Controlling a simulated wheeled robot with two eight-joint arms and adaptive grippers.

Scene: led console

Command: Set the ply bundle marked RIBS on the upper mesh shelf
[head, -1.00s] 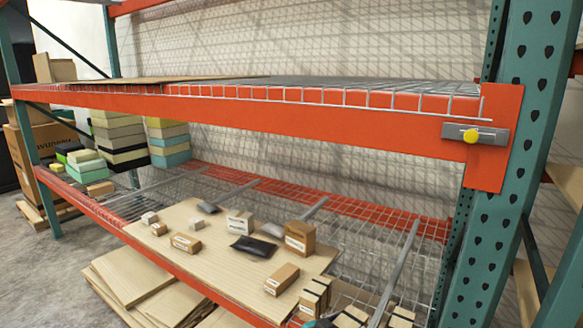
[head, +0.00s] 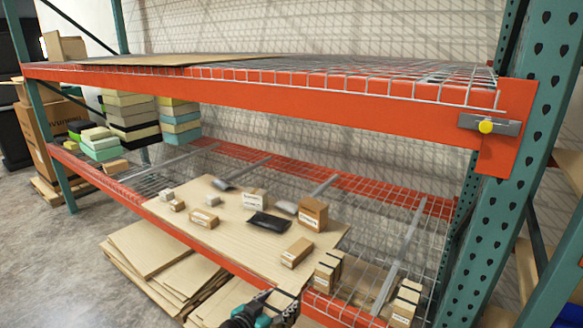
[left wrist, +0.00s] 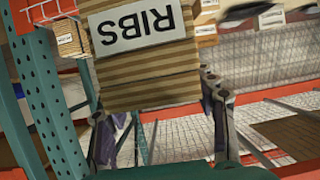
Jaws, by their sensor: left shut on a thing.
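My left gripper (head: 268,310) shows at the bottom edge of the head view, in front of the lower shelf. In the left wrist view my left gripper (left wrist: 160,112) is shut on the ply bundle (left wrist: 150,72), a striped tan block with a white label reading RIBS, upside down in the picture. The bundle's top end is cut off by that frame. The upper mesh shelf (head: 430,75) has an orange front beam and a wire deck, well above my left gripper in the head view. My right gripper is not in view.
A plywood sheet (head: 170,59) covers the upper shelf's left part; the mesh to its right looks bare. The lower shelf holds a board (head: 235,232) with small boxes, and several bundles (head: 325,272) near its front. A teal upright (head: 535,120) bounds the right side.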

